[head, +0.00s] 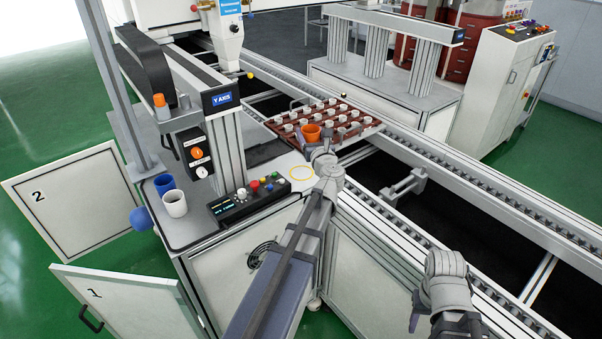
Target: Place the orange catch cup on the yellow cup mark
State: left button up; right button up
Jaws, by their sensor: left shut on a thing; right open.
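The orange catch cup (311,132) is upright at the near edge of the brown tray, as seen in the head view. My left gripper (316,145) is shut on the cup; the fingers are partly hidden by my wrist. The yellow cup mark (291,174) is a thin ring on the light machine top, nearer and a little left of the cup. The mark looks bare, with my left arm just to its right. My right gripper (419,308) is open and empty at the lower right, away from the cup.
The brown tray (266,123) holds several small white pots on the conveyor (440,160). A control box (250,203) with buttons stands left of the mark. Blue (164,184) and white (175,205) cups stand further left. Gantry posts rise behind.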

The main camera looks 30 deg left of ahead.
pick_arm(q)
jog(key=shift+n+g+y, duration=0.7)
jog(key=shift+g+y, duration=0.1)
jog(key=f+b, duration=0.2)
jog(key=s+a+f+b, duration=0.1)
jog(key=f+b, duration=0.1)
jog(key=s+a+f+b, duration=0.1)
jog(key=f+b, duration=0.1)
jog(key=shift+f, duration=0.15)
notch_tip(320, 180, down, 4)
jog(key=b, duration=0.4)
jog(key=o, duration=1.3)
jog(key=shift+o, duration=0.2)
